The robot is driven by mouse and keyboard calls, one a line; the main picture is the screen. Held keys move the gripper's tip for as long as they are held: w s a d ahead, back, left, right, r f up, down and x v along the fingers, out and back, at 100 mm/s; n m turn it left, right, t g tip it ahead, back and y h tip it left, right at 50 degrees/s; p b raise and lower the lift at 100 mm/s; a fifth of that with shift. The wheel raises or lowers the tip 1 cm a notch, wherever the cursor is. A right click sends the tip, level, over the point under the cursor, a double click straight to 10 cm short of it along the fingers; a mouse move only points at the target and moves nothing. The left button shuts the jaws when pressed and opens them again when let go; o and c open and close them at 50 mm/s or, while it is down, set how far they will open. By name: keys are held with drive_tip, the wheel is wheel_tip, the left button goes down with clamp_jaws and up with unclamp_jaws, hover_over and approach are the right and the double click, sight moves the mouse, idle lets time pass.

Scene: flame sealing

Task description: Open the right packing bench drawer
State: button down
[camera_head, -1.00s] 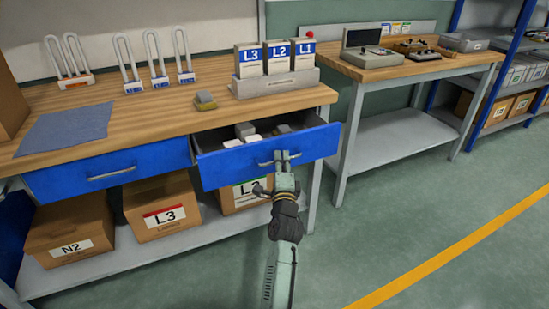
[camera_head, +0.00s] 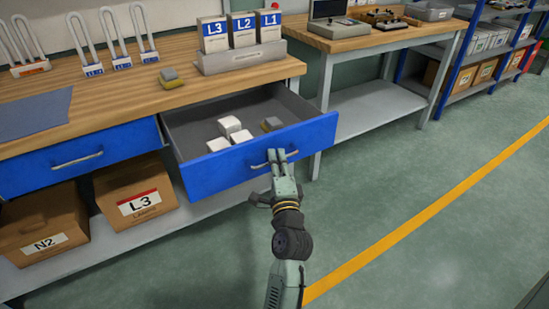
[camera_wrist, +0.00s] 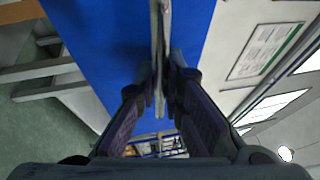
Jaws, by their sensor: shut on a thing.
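The right packing bench drawer (camera_head: 225,168) has a blue front and stands pulled well out of the bench. Its grey inside shows several white blocks (camera_head: 229,127) and a grey-and-yellow block (camera_head: 272,124). My gripper (camera_head: 276,156) is at the drawer's bar handle (camera_head: 255,160), shut on it. In the wrist view, the handle (camera_wrist: 158,50) runs between the two fingers (camera_wrist: 160,95), with the blue drawer front (camera_wrist: 105,35) behind it. The left drawer (camera_head: 80,156) is closed.
The wooden bench top (camera_head: 120,95) holds padlock-like loops (camera_head: 113,40), labelled boxes (camera_head: 243,32) and a grey cloth (camera_head: 35,112). Cardboard boxes (camera_head: 137,195) stand on the shelf below. A second bench (camera_head: 375,42) stands at the right. The green floor (camera_head: 430,220) is clear.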

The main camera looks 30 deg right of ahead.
drive_tip(key=c, duration=1.7)
unclamp_jaws()
drive_tip(key=v, duration=0.7)
drive_tip(key=shift+s+a, duration=0.1)
drive_tip(key=shift+s, duration=0.15)
drive_tip(key=shift+f, duration=0.1)
